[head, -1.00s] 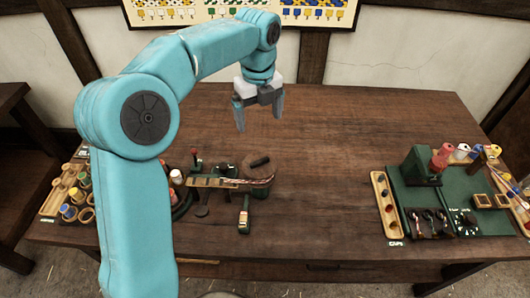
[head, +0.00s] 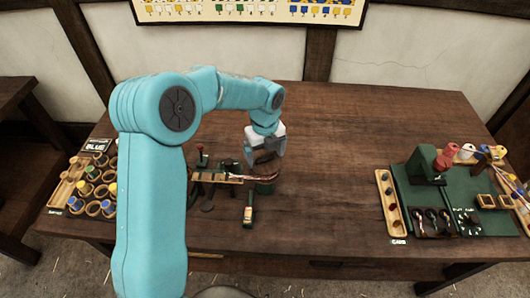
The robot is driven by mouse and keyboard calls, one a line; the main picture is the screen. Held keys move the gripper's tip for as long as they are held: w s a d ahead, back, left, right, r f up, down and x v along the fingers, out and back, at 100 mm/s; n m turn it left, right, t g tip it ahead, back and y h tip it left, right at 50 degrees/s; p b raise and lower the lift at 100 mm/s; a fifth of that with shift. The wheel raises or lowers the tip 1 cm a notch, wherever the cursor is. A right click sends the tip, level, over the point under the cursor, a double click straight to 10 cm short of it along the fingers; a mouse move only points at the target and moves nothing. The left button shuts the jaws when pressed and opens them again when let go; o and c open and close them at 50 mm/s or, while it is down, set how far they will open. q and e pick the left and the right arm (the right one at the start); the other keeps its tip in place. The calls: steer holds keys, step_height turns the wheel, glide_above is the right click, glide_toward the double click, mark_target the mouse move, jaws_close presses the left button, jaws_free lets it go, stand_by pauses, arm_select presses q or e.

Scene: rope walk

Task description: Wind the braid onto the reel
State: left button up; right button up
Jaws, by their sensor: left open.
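The reel (head: 264,187) stands left of the table's middle, a round drum with a green lower part. Its top is mostly hidden by my left gripper (head: 265,158). The gripper is open and points down, its fingers on either side of the reel's dark handle. I cannot tell whether they touch it. The striped braid (head: 240,178) runs from the wooden bar (head: 217,178) on the left to the reel. My right gripper is not in view.
A small green and wooden tool (head: 248,212) lies in front of the reel. A rack of several coloured bobbins (head: 92,185) is at the left, partly behind my arm. Green boards with a green block (head: 424,163) and spools are at the right. The table's middle right is clear.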

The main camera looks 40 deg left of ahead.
arm_select(q)
steer(key=c, duration=1.1)
steer(key=shift+o, duration=0.2)
